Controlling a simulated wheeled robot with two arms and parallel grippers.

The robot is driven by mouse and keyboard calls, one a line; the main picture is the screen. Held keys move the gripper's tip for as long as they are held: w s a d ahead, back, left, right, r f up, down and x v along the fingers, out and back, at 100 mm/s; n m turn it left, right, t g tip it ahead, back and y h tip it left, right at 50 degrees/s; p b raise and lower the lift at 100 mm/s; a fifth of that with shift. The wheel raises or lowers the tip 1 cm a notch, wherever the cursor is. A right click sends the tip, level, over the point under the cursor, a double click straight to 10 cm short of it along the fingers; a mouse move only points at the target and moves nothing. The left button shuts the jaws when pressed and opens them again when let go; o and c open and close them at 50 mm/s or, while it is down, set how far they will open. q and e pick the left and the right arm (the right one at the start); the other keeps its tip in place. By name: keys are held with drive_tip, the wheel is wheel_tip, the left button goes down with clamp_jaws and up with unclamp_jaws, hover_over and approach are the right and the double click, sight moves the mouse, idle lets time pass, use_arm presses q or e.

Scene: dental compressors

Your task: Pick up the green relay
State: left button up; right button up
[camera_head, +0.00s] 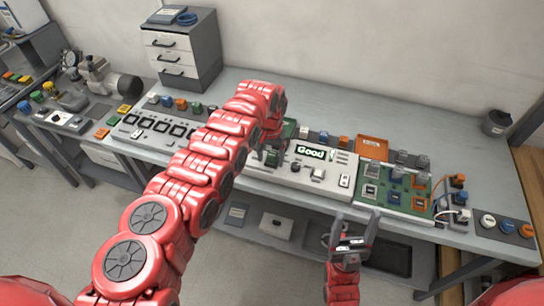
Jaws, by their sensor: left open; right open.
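A small green block (197,107), which looks like a relay, stands in the row of coloured blocks along the back of the bench, left of my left arm. Another green piece (290,127) shows just right of my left wrist, partly hidden by it. My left gripper (271,154) points down over the middle of the bench, next to the panel with the "Good" display (311,152). It is open, though its fingers are small and partly hidden. My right gripper (353,226) is open and empty in front of the bench's front edge, away from the blocks.
A green circuit board (419,203) and an orange tray (372,144) are to the right. A socket panel (139,130) lies left, partly behind my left arm. A drawer cabinet (178,56) stands at the back left. The bench's back right (430,125) is mostly clear.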

use_arm(q)
clamp_jaws()
drive_tip(key=shift+w+r, duration=0.1)
drive_tip(key=shift+r, duration=0.2)
idle(0.4)
